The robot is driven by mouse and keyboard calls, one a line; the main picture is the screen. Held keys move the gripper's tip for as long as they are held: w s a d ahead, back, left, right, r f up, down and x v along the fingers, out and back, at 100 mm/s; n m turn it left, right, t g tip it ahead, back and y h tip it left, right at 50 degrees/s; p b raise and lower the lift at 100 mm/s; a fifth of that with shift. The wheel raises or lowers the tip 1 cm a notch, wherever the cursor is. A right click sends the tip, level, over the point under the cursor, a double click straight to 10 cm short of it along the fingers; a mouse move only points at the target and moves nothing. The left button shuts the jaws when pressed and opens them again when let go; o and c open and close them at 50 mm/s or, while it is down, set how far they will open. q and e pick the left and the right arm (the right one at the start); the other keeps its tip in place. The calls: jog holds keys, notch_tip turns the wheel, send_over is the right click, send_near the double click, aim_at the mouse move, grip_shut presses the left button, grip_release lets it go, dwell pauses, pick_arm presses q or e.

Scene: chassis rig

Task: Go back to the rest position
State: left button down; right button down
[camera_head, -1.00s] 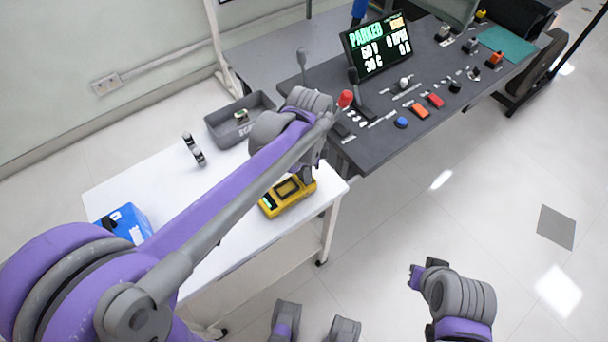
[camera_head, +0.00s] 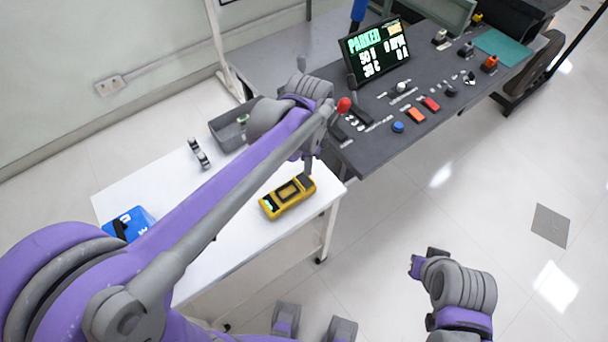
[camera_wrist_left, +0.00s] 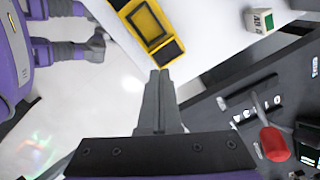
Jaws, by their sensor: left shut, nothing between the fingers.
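My left arm reaches across the white table (camera_head: 240,235) in the head view. My left gripper (camera_head: 307,172) points down near the table's right edge, just behind the yellow device (camera_head: 287,197). In the left wrist view its fingers (camera_wrist_left: 160,75) are together with nothing between them. The yellow device also shows in the left wrist view (camera_wrist_left: 148,25), just beyond the fingertips; whether they touch it is hard to tell. My right gripper (camera_head: 425,260) is over the open floor, partly seen at lower right, and its finger opening is unclear.
A dark console with a lit "PARKED" screen (camera_head: 375,50), buttons and a red-knobbed lever (camera_head: 344,105) stands close to my left wrist.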

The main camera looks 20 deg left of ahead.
pick_arm(q)
jog(key=shift+r, duration=0.5)
jog(key=s+a+f+n+t+p, duration=0.1)
jog(key=s+a+n+t, duration=0.1)
jog(key=s+n, duration=0.4)
jog(key=s+a+n+t, duration=0.3)
jog(key=s+a+n, duration=0.1)
jog(key=s+n, duration=0.3)
jog(key=shift+s+a+f+n+p, duration=0.3)
jog(key=shift+s+f+p, duration=0.05)
jog(key=shift+s, duration=0.2)
